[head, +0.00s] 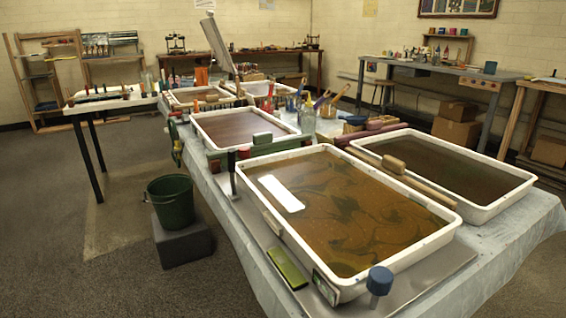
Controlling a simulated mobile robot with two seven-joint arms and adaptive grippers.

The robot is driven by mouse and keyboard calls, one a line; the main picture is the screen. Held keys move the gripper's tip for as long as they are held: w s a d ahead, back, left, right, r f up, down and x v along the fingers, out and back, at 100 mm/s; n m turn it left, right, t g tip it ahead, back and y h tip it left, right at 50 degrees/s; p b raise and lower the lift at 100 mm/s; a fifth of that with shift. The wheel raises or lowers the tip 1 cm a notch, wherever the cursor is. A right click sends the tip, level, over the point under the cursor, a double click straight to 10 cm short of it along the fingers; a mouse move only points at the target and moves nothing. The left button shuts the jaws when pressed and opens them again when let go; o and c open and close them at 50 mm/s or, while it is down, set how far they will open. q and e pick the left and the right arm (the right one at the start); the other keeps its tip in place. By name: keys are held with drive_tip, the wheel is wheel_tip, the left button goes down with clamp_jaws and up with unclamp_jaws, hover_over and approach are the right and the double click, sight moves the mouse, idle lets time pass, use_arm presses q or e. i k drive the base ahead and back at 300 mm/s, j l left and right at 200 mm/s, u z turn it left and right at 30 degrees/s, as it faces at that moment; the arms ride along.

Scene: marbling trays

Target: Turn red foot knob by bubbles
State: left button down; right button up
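A large white tray (448,231) of brown marbled liquid sits on a grey metal plate (418,284) at the front of the table. A blue knob (380,281) stands upright at the plate's near edge, and a black post-like knob (231,168) stands at its left edge. A small green and white piece (325,287), possibly a bubble level, is at the tray's near corner. Its bubble is too small to read. Neither of my grippers is in view.
A yellow-green bar (287,268) lies on the plate's left side. A second white tray (483,214) stands close on the right. A wooden bar (412,184) lies between them. A green bucket (172,201) stands on a dark block (183,243) left of the table. Floor at left is clear.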

sight(244, 153)
drive_tip(key=j+z, duration=0.25)
drive_tip(key=j, duration=0.3)
drive_tip(key=k+j+z, duration=0.15)
drive_tip(key=j+z, duration=0.15)
drive_tip(key=j, duration=0.2)
drive_tip(key=i+j+z, duration=0.1)
drive_tip(key=j+z, duration=0.15)
drive_tip(key=j, duration=0.3)
drive_tip(key=j+z, duration=0.25)
drive_tip(key=j, duration=0.3)
drive_tip(key=i+j+z, duration=0.2)
drive_tip(key=j, duration=0.15)
drive_tip(key=j+z, duration=0.15)
drive_tip(key=j, duration=0.2)
drive_tip(key=i+j+z, duration=0.2)
drive_tip(key=j, duration=0.2)
drive_tip(key=i+j+z, duration=0.1)
drive_tip(key=j, duration=0.25)
drive_tip(key=i+j+z, duration=0.15)
drive_tip(key=j, duration=0.2)
drive_tip(key=i+j+z, duration=0.1)
drive_tip(key=j, duration=0.3)
